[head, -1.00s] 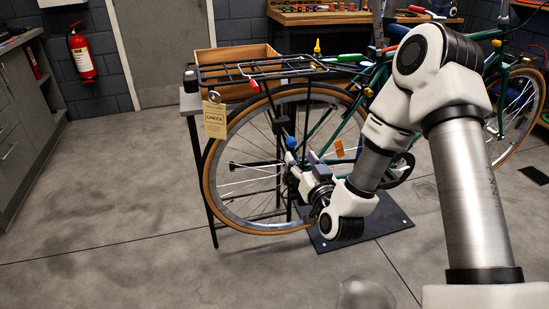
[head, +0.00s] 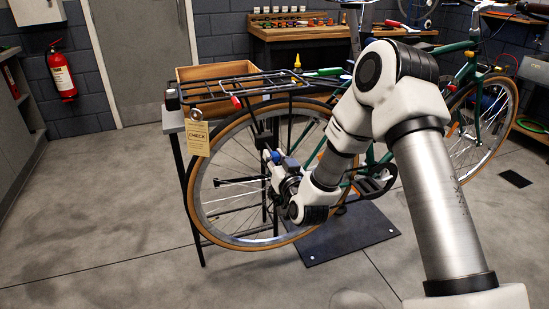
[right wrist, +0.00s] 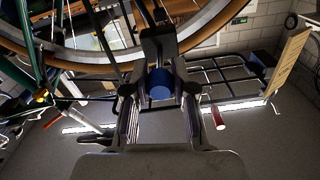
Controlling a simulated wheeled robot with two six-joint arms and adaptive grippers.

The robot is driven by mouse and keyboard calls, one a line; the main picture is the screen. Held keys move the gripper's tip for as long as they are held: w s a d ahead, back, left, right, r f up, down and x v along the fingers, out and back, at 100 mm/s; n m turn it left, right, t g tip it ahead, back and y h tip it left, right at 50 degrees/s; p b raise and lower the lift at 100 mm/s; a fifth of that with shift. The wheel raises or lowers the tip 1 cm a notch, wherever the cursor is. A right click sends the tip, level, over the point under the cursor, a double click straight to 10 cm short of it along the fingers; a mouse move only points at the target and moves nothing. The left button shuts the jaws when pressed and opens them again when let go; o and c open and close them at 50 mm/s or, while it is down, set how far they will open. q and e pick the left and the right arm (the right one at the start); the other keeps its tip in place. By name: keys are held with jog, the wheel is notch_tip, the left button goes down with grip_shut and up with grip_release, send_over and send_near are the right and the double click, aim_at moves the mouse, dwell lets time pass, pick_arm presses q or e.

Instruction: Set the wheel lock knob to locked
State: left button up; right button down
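The blue wheel lock knob (right wrist: 160,84) is in the right wrist view, in front of a dark mount below the rear wheel's rim. In the head view the blue knob (head: 276,157) is a small spot beside the rear wheel (head: 197,175). My right gripper (right wrist: 160,92) has one finger on each side of the knob. Whether the fingers press on it or stand slightly apart is not clear. In the head view my right gripper (head: 272,163) is at the wheel, partly hidden by its own wrist. The knob's pointer and markings cannot be made out. My left gripper is out of view.
A black rear rack (head: 250,86) is above the wheel, with a paper CHECK tag (head: 195,138) hanging at its left. A wooden box (head: 228,75) sits behind the rack. A dark floor plate (head: 350,238) lies beneath the bicycle. The floor at left is clear.

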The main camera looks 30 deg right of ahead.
jog(key=shift+x, duration=1.5)
jog(key=c, duration=0.9)
grip_release()
jog(key=shift+s, duration=0.1)
jog(key=v, duration=1.2)
jog(key=shift+c, duration=0.5)
